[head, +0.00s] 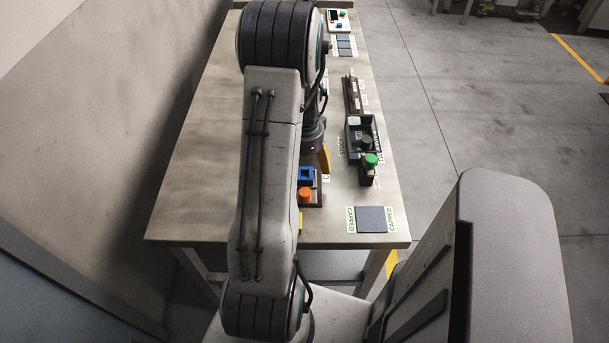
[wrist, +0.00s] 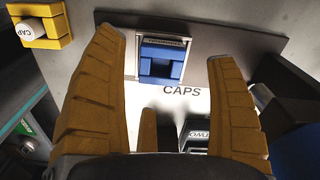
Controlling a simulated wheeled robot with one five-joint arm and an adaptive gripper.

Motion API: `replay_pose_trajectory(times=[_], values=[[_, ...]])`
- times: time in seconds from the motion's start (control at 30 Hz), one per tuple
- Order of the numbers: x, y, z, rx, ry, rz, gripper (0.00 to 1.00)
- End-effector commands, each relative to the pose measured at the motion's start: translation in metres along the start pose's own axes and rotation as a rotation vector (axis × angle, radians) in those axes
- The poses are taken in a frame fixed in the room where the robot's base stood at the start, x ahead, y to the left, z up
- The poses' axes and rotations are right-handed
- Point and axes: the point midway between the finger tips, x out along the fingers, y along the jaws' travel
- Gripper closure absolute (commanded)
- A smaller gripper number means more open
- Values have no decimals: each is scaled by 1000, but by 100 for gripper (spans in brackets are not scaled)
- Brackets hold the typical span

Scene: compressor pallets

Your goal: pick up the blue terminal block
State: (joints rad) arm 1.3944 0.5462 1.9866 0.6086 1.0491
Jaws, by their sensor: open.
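The blue terminal block (wrist: 162,66) sits in a pale metal-edged holder on a grey panel in the wrist view, with a dark opening in its face. A label above it is too small to read surely. My gripper (wrist: 165,48) is open, with one orange-yellow finger on each side of the block and nothing between them that looks gripped. The fingers appear apart from the block. In the head view a blue piece (head: 306,175), seemingly the same block, shows just right of my arm. My arm hides most of my gripper there; one orange-yellow finger shows.
A yellow block with a white cap (wrist: 32,31) is at the wrist view's top left. An orange knob (head: 305,195) stands near the blue piece. A black box with a green button (head: 371,159) and a dark pad (head: 372,219) lie to the right. The table's left side is clear.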

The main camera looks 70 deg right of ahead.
Motion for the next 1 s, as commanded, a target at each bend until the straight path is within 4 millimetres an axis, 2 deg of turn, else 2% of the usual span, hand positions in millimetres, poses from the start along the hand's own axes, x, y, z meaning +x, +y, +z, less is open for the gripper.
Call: replay_pose_trajectory(times=[0.1,0.23,0.6,1.0], values=[[15,0,0,0,-2,4,20],[26,0,0,-1,-1,2,20],[30,0,0,-1,0,0,20],[30,-1,0,-1,0,0,56]])
